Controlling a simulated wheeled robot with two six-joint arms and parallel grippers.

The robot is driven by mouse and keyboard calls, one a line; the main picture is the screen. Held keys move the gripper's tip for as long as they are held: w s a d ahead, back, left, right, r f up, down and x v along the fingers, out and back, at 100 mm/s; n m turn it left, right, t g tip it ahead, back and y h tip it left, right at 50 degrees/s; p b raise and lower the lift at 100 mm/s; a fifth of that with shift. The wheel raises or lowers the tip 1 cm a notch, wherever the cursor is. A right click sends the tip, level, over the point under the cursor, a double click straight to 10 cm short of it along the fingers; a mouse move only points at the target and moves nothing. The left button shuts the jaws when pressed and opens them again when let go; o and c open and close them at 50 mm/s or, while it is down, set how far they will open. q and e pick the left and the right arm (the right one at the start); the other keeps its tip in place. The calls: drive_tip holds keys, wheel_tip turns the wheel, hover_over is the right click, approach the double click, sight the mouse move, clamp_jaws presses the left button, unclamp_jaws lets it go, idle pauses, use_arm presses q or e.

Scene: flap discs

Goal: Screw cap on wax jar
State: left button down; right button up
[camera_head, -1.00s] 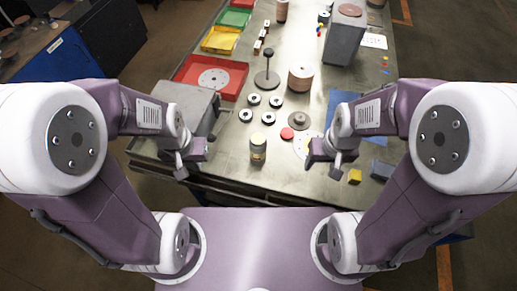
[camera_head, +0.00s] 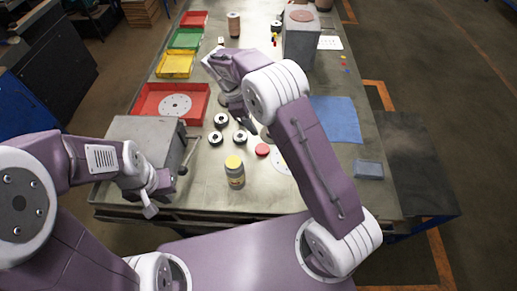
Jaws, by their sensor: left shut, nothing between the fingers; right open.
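The wax jar (camera_head: 235,174), a small olive-brown jar with a yellow top, stands upright near the table's front edge. A flat red round piece, perhaps the cap (camera_head: 262,150), lies on the table behind and to the right of the jar. My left gripper (camera_head: 150,208) is shut and empty, left of the jar at the table's front edge. My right gripper (camera_head: 242,122) is open behind the jar, among the small black-rimmed discs; its fingers are small and partly hidden by my own arm.
Yellow (camera_head: 176,64) and green trays follow further back. A blue mat (camera_head: 336,119) and blue-grey box (camera_head: 369,169) lie at right.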

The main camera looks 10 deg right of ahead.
sight(261, 149)
drive_tip(key=shift+n, duration=0.3)
drive_tip(key=f, duration=0.1)
drive_tip(key=s+a+f, duration=0.2)
drive_tip(key=shift+f, duration=0.35)
drive_tip(key=shift+x, duration=1.95)
drive_tip(key=shift+w, duration=0.1)
drive_tip(key=p+x, duration=0.1)
drive_tip(key=x, duration=0.3)
drive_tip(key=shift+d+f, duration=0.15)
drive_tip(key=shift+d, duration=0.05)
drive_tip(key=shift+d+f, duration=0.1)
drive_tip(key=shift+f, duration=0.3)
